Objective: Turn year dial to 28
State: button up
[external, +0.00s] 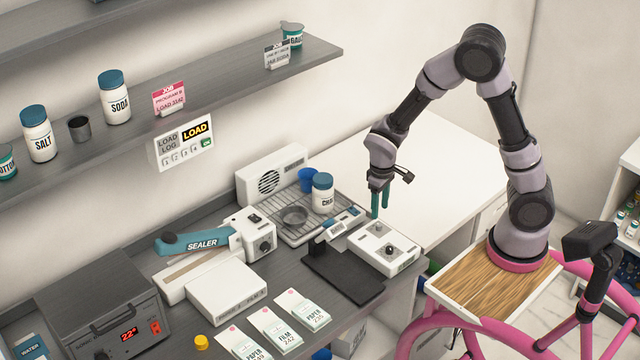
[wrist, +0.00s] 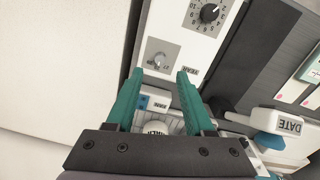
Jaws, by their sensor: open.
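The year dial (wrist: 160,60) is a small grey knob on a square plate, with a label reading YEAR beside it. Its markings are upside down and too small to read surely. It sits on a white box (external: 372,254) at the bench's right end, next to a larger black numbered dial (wrist: 210,13). My gripper (external: 380,204) has teal fingers pointing down, above the far side of the box. In the wrist view my gripper (wrist: 162,76) is open and empty, and the year dial shows just beyond its fingertips. Contact is not visible.
A wire rack (external: 270,222) with a metal dish, blue cup and white jar (external: 323,195) stands behind. A white surface (external: 440,165) to the right is clear.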

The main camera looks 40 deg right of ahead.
jog(key=shift+a+r, duration=0.1)
jog(key=shift+r, duration=2.3)
notch_tip(320, 180, up, 14)
jog(key=m+t+y, duration=0.2)
jog(key=m+t, duration=0.1)
send_over(378, 226)
jog(key=s+d, duration=0.3)
jog(key=d, duration=0.5)
jog(key=s+d+r+m+t, duration=0.3)
jog(key=s+d+r, duration=0.3)
jog(key=s+r, duration=0.3)
jog(key=shift+s+r+t, duration=0.15)
jog(key=shift+r+t, duration=0.3)
jog(key=shift+t, duration=0.15)
